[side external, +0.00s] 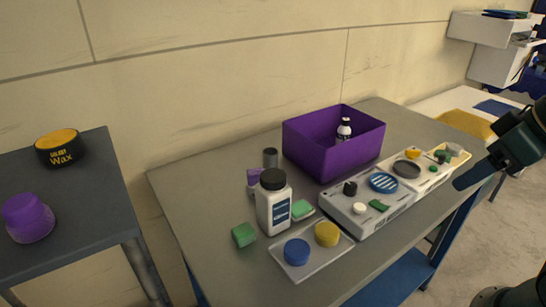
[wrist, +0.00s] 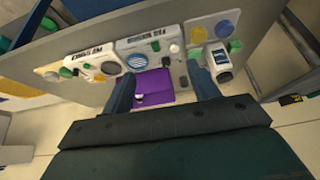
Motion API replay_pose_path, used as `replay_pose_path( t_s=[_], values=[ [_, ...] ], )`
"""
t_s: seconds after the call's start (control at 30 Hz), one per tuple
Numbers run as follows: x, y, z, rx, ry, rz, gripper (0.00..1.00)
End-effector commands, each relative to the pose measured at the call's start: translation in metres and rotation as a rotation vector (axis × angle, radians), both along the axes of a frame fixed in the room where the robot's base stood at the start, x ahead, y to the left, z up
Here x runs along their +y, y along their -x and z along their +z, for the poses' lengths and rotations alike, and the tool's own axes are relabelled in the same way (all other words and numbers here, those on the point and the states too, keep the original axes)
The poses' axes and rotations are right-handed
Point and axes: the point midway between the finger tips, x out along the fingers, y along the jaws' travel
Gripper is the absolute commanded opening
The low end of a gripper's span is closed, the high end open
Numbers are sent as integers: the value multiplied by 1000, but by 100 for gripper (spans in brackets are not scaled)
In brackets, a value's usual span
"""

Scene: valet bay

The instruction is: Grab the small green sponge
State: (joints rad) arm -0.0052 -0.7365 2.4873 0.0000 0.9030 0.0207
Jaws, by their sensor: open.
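Several green pieces are in view, and I cannot tell which is the small sponge. In the side view, a green block (side external: 244,234) lies on the grey table left of the white bottle. A green-and-white block (side external: 302,209) lies just right of the bottle. A thin green piece (side external: 378,206) lies on the near grey-white tray. In the wrist view, a green block (wrist: 235,46) shows beside the bottle and a green piece (wrist: 155,46) shows on the tray. My gripper (wrist: 160,74) is open and empty, its fingers apart. In the side view, my gripper (side external: 462,184) hangs at the right, away from the green blocks.
A white bottle (side external: 265,216) stands upright among the blocks. A purple bin (side external: 330,158) stands behind the grey-white tray (side external: 345,218). A clear tray (side external: 293,270) holds blue and yellow round pads. A side table (side external: 85,200) stands at the left. Bare tabletop shows at the back left.

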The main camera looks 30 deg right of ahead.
Motion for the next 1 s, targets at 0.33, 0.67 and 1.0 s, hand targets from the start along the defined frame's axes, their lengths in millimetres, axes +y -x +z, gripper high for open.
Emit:
replay_pose_path(
  t_s=[0.33,0.67,1.0],
  values=[
    [14,-41,21,65,-104,-154,60],
    [44,-104,36,162,-229,-402,60],
    [88,-169,31,256,-317,-672,60]
  ],
)
